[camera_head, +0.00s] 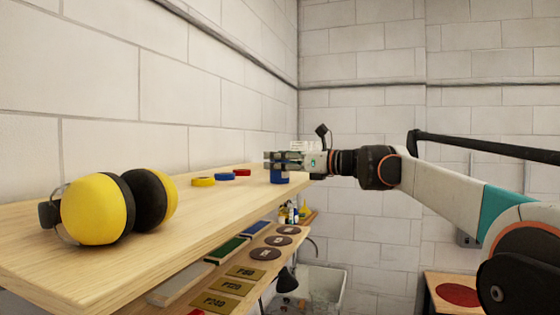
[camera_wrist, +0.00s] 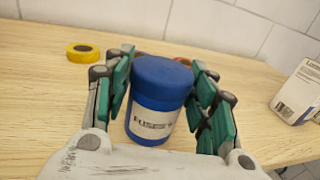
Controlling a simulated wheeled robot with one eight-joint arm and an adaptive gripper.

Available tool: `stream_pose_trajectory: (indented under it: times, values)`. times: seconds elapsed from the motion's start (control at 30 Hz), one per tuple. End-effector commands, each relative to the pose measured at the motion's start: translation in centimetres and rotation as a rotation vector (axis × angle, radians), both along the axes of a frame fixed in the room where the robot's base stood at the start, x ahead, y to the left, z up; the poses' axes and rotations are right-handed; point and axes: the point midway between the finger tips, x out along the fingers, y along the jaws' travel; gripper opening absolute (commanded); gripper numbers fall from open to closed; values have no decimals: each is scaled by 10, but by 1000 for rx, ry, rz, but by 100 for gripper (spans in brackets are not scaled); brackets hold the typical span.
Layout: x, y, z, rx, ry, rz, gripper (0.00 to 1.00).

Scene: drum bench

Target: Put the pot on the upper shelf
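The pot is a blue cylinder with a blue lid and a white label. In the head view the pot (camera_head: 279,177) is at the far end of the upper wooden shelf (camera_head: 120,262), near its right edge. My gripper (camera_head: 283,161) reaches in from the right at the pot's upper part. In the wrist view the pot (camera_wrist: 158,100) stands between the two teal-padded fingers of my gripper (camera_wrist: 163,85). The fingers look closed against its upper sides, and it looks slightly tilted there. Whether its base touches the shelf is hard to tell.
Yellow-and-black earmuffs (camera_head: 98,210) lie at the shelf's near end. Yellow (camera_head: 203,181), blue (camera_head: 223,177) and red (camera_head: 242,173) tape rolls lie near the wall. A white box (camera_wrist: 298,92) stands right of the pot. Sanding discs and pads lie on the level below.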

Motion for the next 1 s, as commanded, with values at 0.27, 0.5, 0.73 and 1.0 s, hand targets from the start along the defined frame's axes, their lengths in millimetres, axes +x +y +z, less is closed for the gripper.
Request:
stream_pose_trajectory:
  times: [0.27, 0.5, 0.73, 1.0]
  values:
    - [0, 0, 0, 0, 0, 0, 65]
    - [-4, -7, 2, 0, 0, -2, 65]
    - [-27, -43, 1, 0, 0, -4, 65]
    - [-55, -85, 2, 0, 0, -3, 65]
